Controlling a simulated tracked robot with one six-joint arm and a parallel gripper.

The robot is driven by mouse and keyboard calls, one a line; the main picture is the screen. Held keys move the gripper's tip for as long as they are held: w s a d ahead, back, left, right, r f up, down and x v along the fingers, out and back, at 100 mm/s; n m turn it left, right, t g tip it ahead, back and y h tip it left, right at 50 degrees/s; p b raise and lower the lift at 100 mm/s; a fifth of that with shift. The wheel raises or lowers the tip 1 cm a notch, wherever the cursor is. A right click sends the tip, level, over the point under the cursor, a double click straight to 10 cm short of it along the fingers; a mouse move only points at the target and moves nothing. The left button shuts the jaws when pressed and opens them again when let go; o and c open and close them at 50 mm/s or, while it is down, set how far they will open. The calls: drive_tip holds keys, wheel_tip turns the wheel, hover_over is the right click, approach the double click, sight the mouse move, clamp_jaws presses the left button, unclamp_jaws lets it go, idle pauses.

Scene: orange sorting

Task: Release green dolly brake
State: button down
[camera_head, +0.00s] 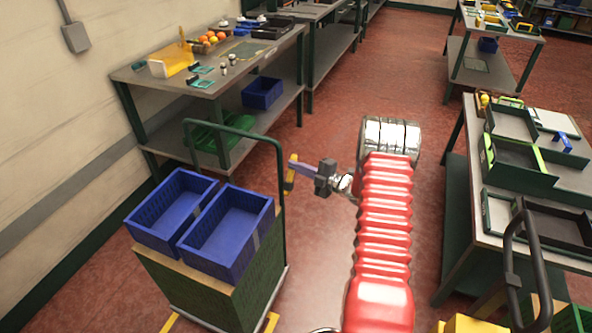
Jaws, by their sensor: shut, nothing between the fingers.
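The green dolly (281,200) stands at the lower left, with a tall green tube handle and a boxy dark green body. Two blue crates (172,212) sit side by side on top of it. My red-sleeved arm reaches forward, and my gripper (296,172) is shut and empty beside the right upright of the handle. A small yellow piece with a dark end (289,184) shows at the fingertips, next to the upright. I cannot tell whether it is the brake lever or whether my fingers touch it. No other brake part can be made out.
A workbench (215,85) with oranges (213,38) stands behind the dolly along the left wall. A blue bin (262,92) is on its lower shelf. Another bench (460,180) with trays is at the right. Red floor between them is open. Yellow parts lie low at the dolly's base.

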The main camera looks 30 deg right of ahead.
drive_tip(key=shift+d, duration=0.4)
idle(0.3)
drive_tip(key=s+r, duration=0.3)
drive_tip(key=s, duration=0.8)
drive_tip(key=shift+d, duration=0.45)
